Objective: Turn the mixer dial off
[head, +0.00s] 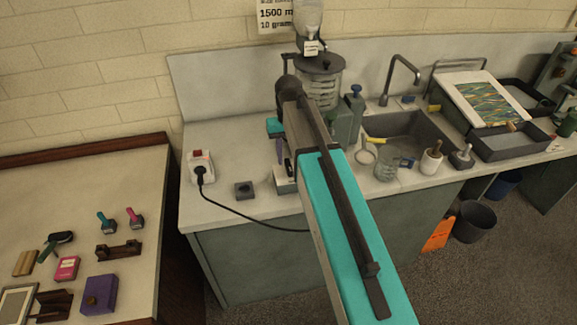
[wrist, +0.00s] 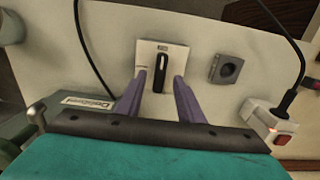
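The mixer dial (wrist: 161,66) is a long black knob on a small white control box (wrist: 148,50) in the wrist view. The knob lies roughly upright in that picture. My gripper (wrist: 160,80) is open, with one purple finger on each side of the knob and a gap between. I cannot tell how far the fingertips are above the box. In the head view, my arm hides most of the box (head: 286,187), and a purple finger (head: 280,147) shows beside it.
A grey block with a round recess (wrist: 226,69) sits beside the box. A white socket with a red switch (head: 200,160) has a black plug and cable. A lidded clear vessel (head: 320,88) stands behind my arm. A sink (head: 420,128) is to the right.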

